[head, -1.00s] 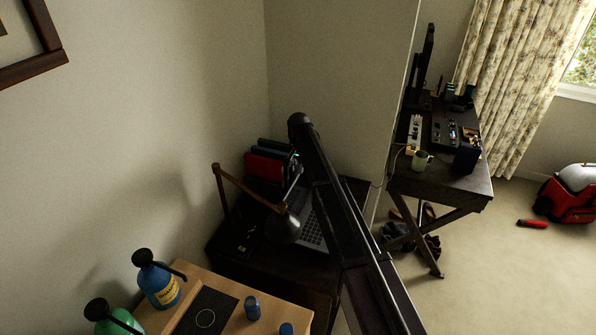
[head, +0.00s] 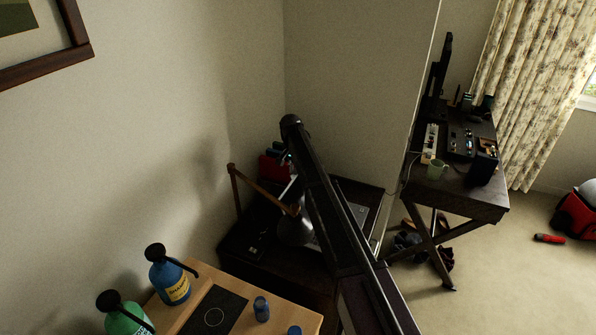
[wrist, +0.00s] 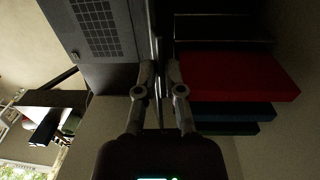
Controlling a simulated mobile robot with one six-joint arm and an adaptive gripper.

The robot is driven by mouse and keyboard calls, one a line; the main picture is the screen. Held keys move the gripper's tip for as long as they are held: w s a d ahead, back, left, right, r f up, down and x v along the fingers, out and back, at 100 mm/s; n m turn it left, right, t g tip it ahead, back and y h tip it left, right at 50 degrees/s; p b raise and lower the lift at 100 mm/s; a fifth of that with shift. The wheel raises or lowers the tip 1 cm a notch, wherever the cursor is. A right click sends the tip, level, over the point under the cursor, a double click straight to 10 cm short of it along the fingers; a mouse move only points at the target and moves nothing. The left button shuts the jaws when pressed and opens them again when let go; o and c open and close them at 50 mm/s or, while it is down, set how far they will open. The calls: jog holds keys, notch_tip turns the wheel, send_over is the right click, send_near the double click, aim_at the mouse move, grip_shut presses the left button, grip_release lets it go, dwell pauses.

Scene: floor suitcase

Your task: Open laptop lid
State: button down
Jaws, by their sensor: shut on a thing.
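The laptop (head: 358,213) stands on the dark desk in the corner, mostly hidden behind my arm in the head view. In the wrist view its grey keyboard base (wrist: 98,28) fills the upper left. The lid (wrist: 158,45) shows nearly edge-on as a thin strip beside the base, so it stands raised from it. My gripper (wrist: 160,72) has one finger on each side of the lid edge and is shut on it. In the head view the gripper itself is hidden behind my arm.
A desk lamp (head: 294,229) stands close to the left of my arm. Red (wrist: 235,76), blue and green books or binders stand right beside the lid. A wooden top (head: 185,323) with blue and green bottles is in front. Walls close in the corner.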

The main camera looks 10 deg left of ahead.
jog(key=shift+w, duration=0.15)
jog(key=c, duration=0.8)
grip_release()
jog(key=shift+w, duration=0.1)
jog(key=shift+r, duration=0.15)
